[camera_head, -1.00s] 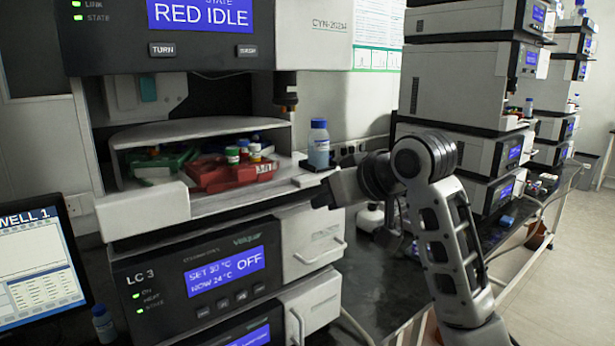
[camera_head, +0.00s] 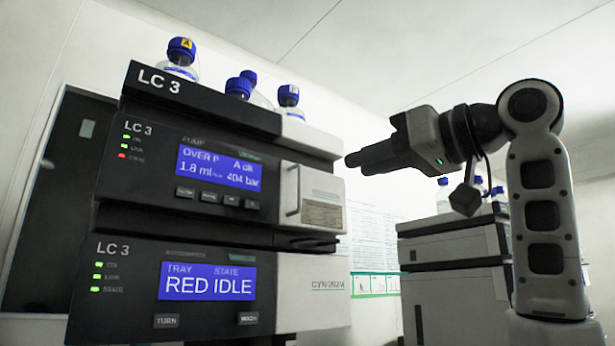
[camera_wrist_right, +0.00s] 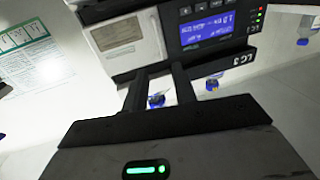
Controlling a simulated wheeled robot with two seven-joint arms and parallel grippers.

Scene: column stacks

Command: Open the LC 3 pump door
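The LC 3 pump (camera_head: 150,165) is the module under the bottle tray in the head view, its blue screen reading 404 bar. Its pale door (camera_head: 322,188) is at the right end of its front, with an upright handle (camera_head: 293,190) and a label. The door looks shut. It shows upside down at the upper left in the wrist view (camera_wrist_right: 118,38). My right gripper (camera_head: 352,160) is raised to the right of the door, pointing left, touching nothing that I can see. In the wrist view its two fingers (camera_wrist_right: 161,82) are apart and empty. My left gripper is out of view.
Several blue-capped bottles (camera_head: 181,52) stand in the LC 3 tray (camera_head: 205,100) on top. The autosampler module (camera_head: 130,290) below reads RED IDLE. Another instrument stack (camera_head: 455,275) stands behind my right arm. Open air lies between the gripper and the door.

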